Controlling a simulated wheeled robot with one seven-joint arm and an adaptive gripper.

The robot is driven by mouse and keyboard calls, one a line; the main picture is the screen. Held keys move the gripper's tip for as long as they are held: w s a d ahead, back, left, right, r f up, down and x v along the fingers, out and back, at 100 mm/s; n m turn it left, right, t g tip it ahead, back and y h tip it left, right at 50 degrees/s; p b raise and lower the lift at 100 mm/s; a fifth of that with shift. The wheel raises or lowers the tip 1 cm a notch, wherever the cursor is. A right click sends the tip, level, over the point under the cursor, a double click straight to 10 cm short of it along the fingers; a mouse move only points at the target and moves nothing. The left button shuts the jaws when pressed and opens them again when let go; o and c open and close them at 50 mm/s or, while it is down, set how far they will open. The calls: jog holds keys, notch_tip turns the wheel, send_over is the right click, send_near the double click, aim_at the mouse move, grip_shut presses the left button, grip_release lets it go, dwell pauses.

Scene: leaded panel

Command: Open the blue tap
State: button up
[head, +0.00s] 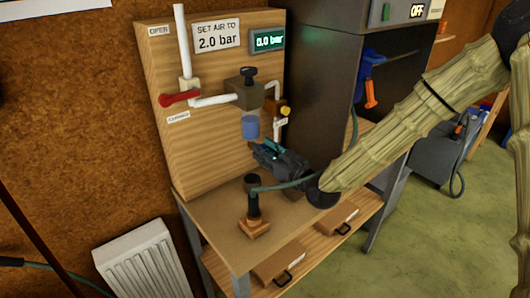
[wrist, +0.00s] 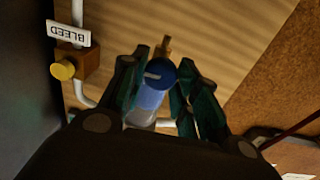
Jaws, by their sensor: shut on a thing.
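The blue tap (wrist: 161,73) is a round blue knob with a white mark, in the middle of the wrist view. It sits by a clear blue bowl, with a small brass stub beside it. My gripper (wrist: 160,80) has its dark teal fingers on both sides of the knob and is shut on it. In the head view my gripper (head: 268,155) is just below the blue bowl (head: 249,127), in front of the wooden panel (head: 178,143). The knob itself cannot be made out in the head view.
A red lever (head: 180,98) points left, between OPEN and CLOSED labels. A yellow bleed knob (wrist: 63,70) is nearby. A black-handled tool (head: 253,203) stands on the bench.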

jog(key=shift+s+a+f+n+b, duration=0.1)
jog(key=shift+n+b, duration=3.65)
jog(key=shift+b, duration=0.85)
jog(key=shift+s+a+f+n+b, duration=0.1)
jog(key=shift+n+b, duration=3.65)
jog(key=shift+b, duration=0.8)
jog(key=o, duration=1)
jog(key=shift+d, duration=0.1)
jog(key=v, duration=1.2)
